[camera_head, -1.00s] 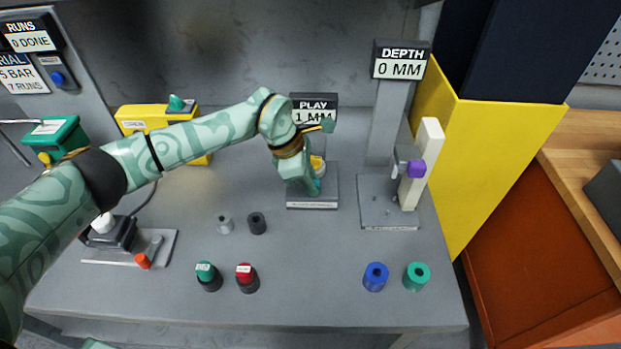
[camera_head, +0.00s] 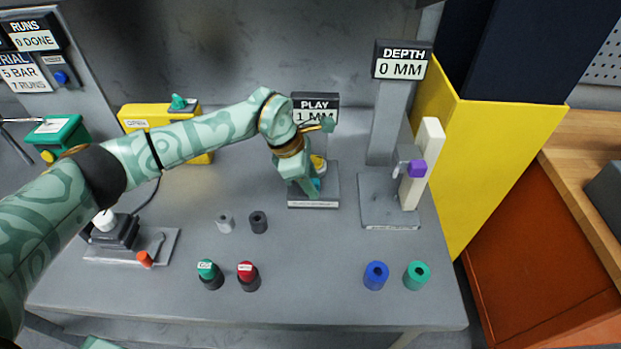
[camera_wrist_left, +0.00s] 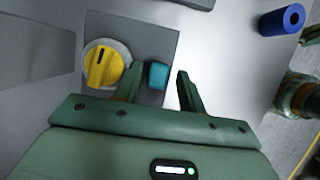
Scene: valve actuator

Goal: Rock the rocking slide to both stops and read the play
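The play gauge stands at the back middle, with its PLAY sign (camera_head: 315,108) reading what looks like 1 MM, partly covered by my arm. Its dark base plate (camera_head: 313,203) sits under my left gripper (camera_head: 311,190). In the left wrist view, the teal slide block (camera_wrist_left: 157,75) lies between the fingers of my left gripper (camera_wrist_left: 158,88). The block is close to the left finger, with a clear gap to the right finger. A yellow round knob (camera_wrist_left: 106,65) with a black mark sits left of the block. My right gripper cannot be made out.
The depth stand (camera_head: 389,215) with a purple knob (camera_head: 416,168) is to the right; its sign reads 0 MM. Blue (camera_head: 376,275) and teal (camera_head: 417,275) cylinders, green (camera_head: 208,272) and red (camera_head: 247,273) capped pieces stand in front. The table's front middle is clear.

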